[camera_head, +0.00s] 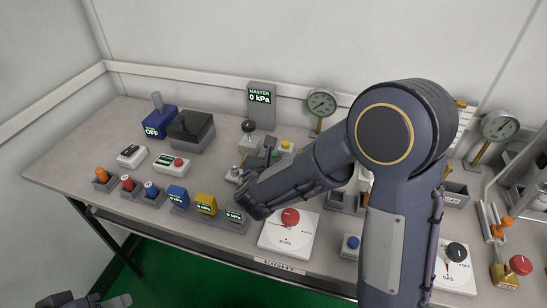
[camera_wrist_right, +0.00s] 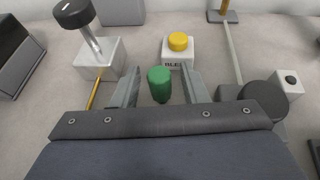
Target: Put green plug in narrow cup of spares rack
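The green plug (camera_wrist_right: 160,84) stands upright between the fingers of my right gripper (camera_wrist_right: 162,76) in the right wrist view. The fingers are open, with a small gap on each side of the plug. In the head view my right gripper (camera_head: 262,161) reaches over the middle of the table, and the green plug cannot be made out there. A grey bin that may be part of the spares rack (camera_head: 455,196) shows right of my right arm; the arm hides much of that area, and I cannot make out the narrow cup. Part of my left gripper (camera_head: 105,300) shows at the lower left.
A yellow button block (camera_wrist_right: 180,47) stands just beyond the plug, and a lever block (camera_wrist_right: 98,58) is left of it. A white dial plate (camera_head: 290,240) with a red knob lies near the front edge. Small coloured testers (camera_head: 205,205) line the front left. Gauges (camera_head: 321,103) stand behind.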

